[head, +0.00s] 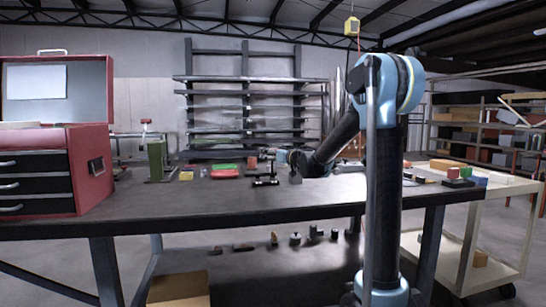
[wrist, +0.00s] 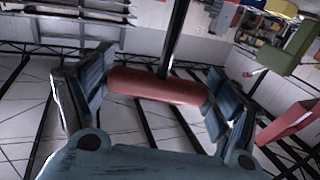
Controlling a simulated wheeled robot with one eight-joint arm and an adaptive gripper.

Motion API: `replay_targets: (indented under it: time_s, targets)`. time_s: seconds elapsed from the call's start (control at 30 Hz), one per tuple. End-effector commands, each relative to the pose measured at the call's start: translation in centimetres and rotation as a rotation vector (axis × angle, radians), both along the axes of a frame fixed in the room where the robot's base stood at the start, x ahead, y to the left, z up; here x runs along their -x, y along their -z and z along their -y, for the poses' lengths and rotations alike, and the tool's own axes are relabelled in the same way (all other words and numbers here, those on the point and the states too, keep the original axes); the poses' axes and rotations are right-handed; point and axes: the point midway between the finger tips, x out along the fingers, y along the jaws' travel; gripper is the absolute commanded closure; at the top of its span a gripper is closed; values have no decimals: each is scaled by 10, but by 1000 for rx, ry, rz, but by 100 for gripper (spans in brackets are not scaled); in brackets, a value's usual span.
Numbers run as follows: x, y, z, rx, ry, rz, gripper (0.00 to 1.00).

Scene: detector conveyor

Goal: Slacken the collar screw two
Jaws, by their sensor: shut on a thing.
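In the wrist view, my gripper (wrist: 155,90) has its two blue-grey fingers closed on the ends of a red cylindrical handle (wrist: 150,85). A dark straight shaft (wrist: 176,35) runs from the handle to the top of the picture, and its far end is out of view. In the head view, my gripper (head: 296,168) is low over the bench, right of a small black fixture (head: 265,181). The handle cannot be made out there. I cannot pick out a collar or its screws in either view.
The dark workbench (head: 200,205) holds a red tool chest (head: 88,165) at left, a green stand (head: 156,160) and several small coloured blocks. A pale cart (head: 480,225) stands at right. The bench's front middle is clear.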

Motion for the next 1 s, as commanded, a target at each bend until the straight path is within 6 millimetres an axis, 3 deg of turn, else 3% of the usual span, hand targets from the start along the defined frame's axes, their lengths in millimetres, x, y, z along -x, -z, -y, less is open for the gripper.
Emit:
replay_targets:
  time_s: [1.0]
  targets:
    - [-1, 0, 1, 0, -266, 0, 60]
